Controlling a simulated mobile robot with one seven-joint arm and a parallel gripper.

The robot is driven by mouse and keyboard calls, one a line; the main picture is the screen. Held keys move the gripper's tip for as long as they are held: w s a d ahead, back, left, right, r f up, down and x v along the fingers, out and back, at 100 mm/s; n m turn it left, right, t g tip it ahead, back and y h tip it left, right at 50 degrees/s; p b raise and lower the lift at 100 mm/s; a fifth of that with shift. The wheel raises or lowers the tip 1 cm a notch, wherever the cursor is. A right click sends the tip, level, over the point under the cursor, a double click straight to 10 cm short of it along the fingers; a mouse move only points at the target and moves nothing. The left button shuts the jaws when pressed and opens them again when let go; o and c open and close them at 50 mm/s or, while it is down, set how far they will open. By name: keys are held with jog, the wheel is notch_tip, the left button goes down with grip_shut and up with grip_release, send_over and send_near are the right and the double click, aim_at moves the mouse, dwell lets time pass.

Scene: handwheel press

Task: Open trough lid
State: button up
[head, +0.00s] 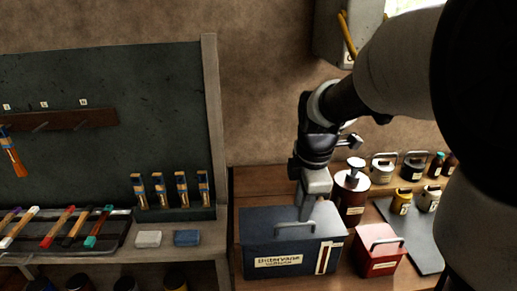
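A dark blue-grey box (256,262), which looks like the trough, stands on the wooden bench with a label reading "Bittervane" on its front. Its lid (262,222) lies flat and closed on top, with a pale grey bar handle (293,225). My gripper (306,213) points down from above, its tips just over or behind the handle's right part. I cannot tell whether it touches the handle. The fingers are seen edge-on, so their opening is hidden.
A small red box (376,262) with a handle stands close on the right. A dark red pump bottle (351,190) is just behind my gripper. Several small canisters stand farther right by a grey mat (425,242). A shelf with brushes (160,192) and two blocks is left.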

send_over(298, 235)
notch_tip(298, 235, down, 5)
jog(key=shift+f, duration=0.1)
grip_shut()
